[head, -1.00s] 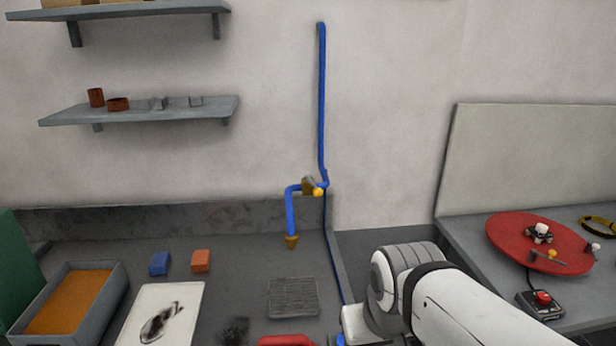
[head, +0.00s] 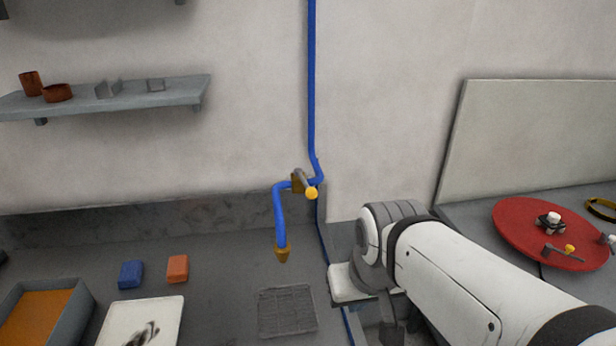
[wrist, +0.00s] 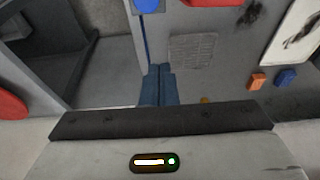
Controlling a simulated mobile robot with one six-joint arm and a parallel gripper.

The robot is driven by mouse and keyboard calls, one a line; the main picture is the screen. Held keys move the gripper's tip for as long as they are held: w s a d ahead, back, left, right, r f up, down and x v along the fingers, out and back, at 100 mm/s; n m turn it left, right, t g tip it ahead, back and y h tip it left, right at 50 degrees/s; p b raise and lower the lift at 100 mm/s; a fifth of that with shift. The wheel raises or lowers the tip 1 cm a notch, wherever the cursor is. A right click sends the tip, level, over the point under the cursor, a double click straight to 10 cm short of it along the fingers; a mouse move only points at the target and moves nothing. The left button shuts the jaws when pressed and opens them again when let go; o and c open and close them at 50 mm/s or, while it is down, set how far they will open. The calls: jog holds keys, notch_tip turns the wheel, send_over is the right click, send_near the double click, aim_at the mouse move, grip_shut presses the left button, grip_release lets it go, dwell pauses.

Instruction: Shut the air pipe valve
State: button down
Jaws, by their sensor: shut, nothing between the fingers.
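The blue air pipe (head: 312,80) runs down the wall and bends left into a brass valve body (head: 297,185). A short lever with a yellow knob (head: 312,193) sticks out from the valve toward me and slightly down to the right. Beyond the valve, the blue pipe curves down to a brass nozzle (head: 282,256) above the bench. In the wrist view, my gripper (wrist: 158,72) has its blue fingers together, empty, over the bench. It sits below and to the right of the valve, apart from it. The valve lever is not clearly visible in the wrist view.
A wire grid (head: 287,311) lies under the nozzle. Blue (head: 131,274) and orange (head: 177,269) blocks, a white board (head: 145,312) and a grey tray (head: 75,310) stand left. A red disc (head: 530,235) is on the right bench. The wall around the valve is clear.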

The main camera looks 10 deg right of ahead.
jog(key=w+d+m+y+b, duration=0.1)
jog(key=w+m+y+b, duration=0.3)
jog(key=w+y, duration=0.8)
jog(key=w+d+r+m+t+b, duration=0.1)
jog(key=w+d+r+t, duration=0.15)
jog(key=w+d, duration=0.4)
jog(key=w+d+r+m+t, duration=0.1)
jog(key=w+d+r+t, duration=0.1)
jog(key=w+d+t, duration=0.4)
jog(key=g+p, duration=0.2)
jog(key=p, duration=0.1)
send_near(305, 183)
jog(key=w, duration=0.4)
jog(key=a, duration=0.1)
jog(key=a+f, duration=0.1)
jog(key=a+f+p, duration=0.1)
jog(key=shift+s+a+y, duration=0.25)
jog(key=shift+y, duration=0.15)
